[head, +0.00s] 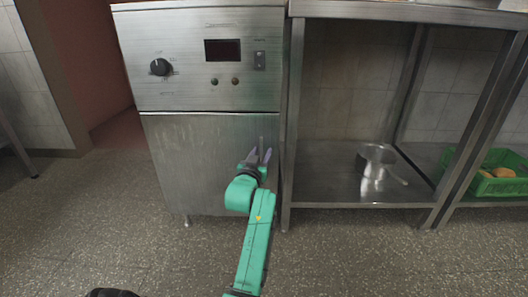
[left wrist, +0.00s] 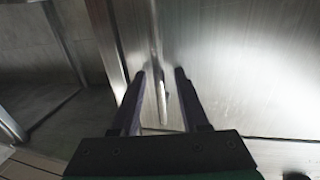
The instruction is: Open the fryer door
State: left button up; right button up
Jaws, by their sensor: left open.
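The fryer (head: 205,110) is a stainless steel cabinet with a control panel on top and a flat metal door (head: 190,165) below, which looks shut. My left gripper (head: 261,155) is in front of the door near its right edge, with its fingers open. In the left wrist view, a slim vertical metal handle (left wrist: 162,102) on the door (left wrist: 235,75) lies between the two open fingers (left wrist: 160,76). The fingers do not appear closed on it. In the head view the gripper mostly hides the handle.
The panel has a black knob (head: 160,67), a dark display (head: 222,50) and a switch (head: 259,60). A steel shelf table (head: 350,187) stands right of the fryer, holding a metal pot (head: 375,160). A green crate (head: 490,187) is farther right. Floor in front is clear.

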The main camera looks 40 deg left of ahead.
pick_arm(q)
jog(key=shift+s+r, duration=0.1)
jog(key=shift+c, duration=0.6)
grip_shut()
dwell(0.6)
